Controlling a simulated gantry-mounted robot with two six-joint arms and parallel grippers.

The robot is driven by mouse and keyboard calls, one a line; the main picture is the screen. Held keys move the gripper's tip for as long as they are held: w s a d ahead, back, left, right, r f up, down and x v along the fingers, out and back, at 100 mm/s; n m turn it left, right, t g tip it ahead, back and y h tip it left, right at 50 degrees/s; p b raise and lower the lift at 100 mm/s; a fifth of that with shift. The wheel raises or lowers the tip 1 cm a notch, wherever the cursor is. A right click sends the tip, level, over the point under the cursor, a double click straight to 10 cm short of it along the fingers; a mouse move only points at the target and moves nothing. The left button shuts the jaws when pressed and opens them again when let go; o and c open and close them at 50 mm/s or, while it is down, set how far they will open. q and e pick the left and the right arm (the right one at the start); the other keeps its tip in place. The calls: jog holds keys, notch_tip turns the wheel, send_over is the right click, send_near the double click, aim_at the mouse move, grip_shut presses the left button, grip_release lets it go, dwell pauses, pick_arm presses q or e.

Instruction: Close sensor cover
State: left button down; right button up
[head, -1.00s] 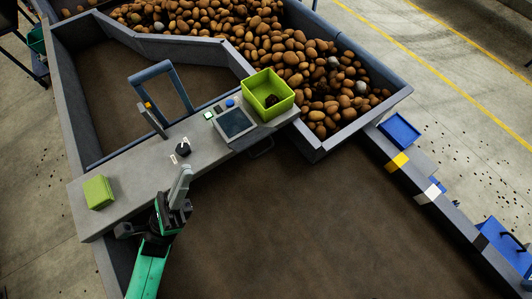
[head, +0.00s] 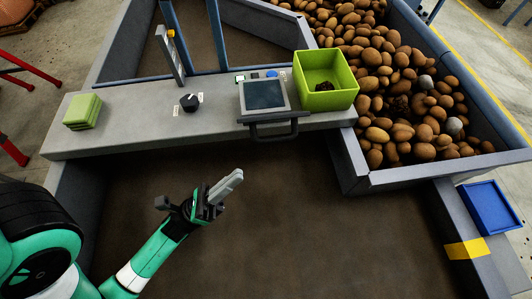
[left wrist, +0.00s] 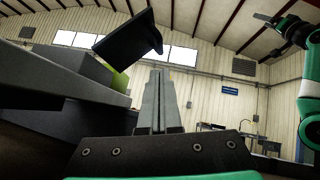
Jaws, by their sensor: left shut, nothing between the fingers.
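A dark, framed panel with a window (head: 263,95) and a black bar handle at its near edge is over the grey bench, left of the green box. I take it for the sensor cover. In the left wrist view a dark plate (left wrist: 128,38), likely the same panel, stands tilted above the bench. My left gripper (head: 232,181) is shut and empty over the brown bed, in front of and below the handle, apart from it. Its closed fingers show in the left wrist view (left wrist: 160,85). My right gripper (left wrist: 268,20) shows small in the left wrist view; its jaws are unclear.
The bench (head: 130,125) also carries a black knob (head: 189,102), a green block (head: 83,111) and an upright grey lever (head: 170,55). The open green box (head: 345,95) stands right of the panel. Potatoes fill the bin behind. The brown bed (head: 300,220) is clear.

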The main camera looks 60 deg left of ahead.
aim_at(280, 141)
pick_arm(q)
jog(key=p+x, duration=0.1)
jog(key=x, duration=0.8)
jog(key=shift+w+r+p, duration=0.1)
jog(key=shift+p, duration=0.3)
